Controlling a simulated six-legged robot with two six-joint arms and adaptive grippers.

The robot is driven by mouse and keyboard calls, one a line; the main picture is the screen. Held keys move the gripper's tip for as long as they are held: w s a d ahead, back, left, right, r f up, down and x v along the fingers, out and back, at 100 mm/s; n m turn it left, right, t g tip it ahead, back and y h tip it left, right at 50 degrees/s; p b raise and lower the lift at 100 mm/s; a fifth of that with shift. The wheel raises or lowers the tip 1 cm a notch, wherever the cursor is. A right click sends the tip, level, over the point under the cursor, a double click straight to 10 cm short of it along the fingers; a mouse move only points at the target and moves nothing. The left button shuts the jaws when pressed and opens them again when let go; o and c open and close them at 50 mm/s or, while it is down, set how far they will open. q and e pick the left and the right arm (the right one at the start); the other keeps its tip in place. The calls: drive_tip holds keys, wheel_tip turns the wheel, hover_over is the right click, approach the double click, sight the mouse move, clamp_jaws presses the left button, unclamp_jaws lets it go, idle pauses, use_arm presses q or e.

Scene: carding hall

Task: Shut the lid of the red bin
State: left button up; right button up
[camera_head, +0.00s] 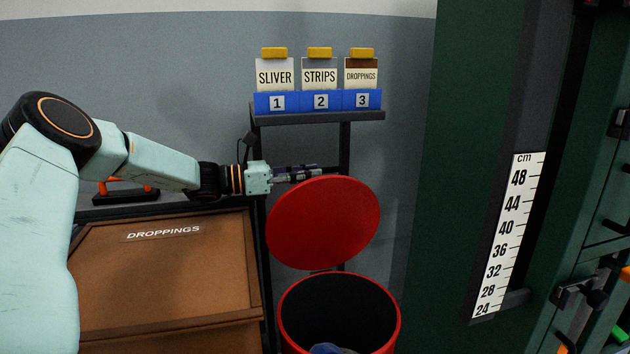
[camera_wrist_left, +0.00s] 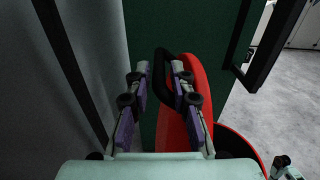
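The red bin (camera_head: 339,345) stands open, with a dark inside and a bluish object (camera_head: 330,349) low in it, cut off by the picture's bottom edge. Its round red lid (camera_head: 322,225) is raised, tilted up behind the opening. My left gripper (camera_head: 318,172) is at the lid's top edge, fingers pointing right. In the left wrist view the left gripper (camera_wrist_left: 161,66) has its fingers apart. A black loop handle (camera_wrist_left: 164,54) on the lid (camera_wrist_left: 201,82) shows at the right finger, partly hidden; I cannot tell whether they touch.
A brown box labelled DROPPINGS (camera_head: 165,275) stands left of the bin. A dark rack (camera_head: 320,118) behind the lid carries numbered blue holders (camera_head: 321,101) with cards. A green machine with a cm scale (camera_head: 508,235) stands at right. Grey floor (camera_wrist_left: 285,100) shows clear beyond the bin.

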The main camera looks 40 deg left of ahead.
use_arm(q)
drive_tip(key=shift+w+d, duration=0.3)
drive_tip(key=shift+w, duration=0.15)
drive_tip(key=shift+w+d, duration=0.15)
clamp_jaws()
idle(0.3)
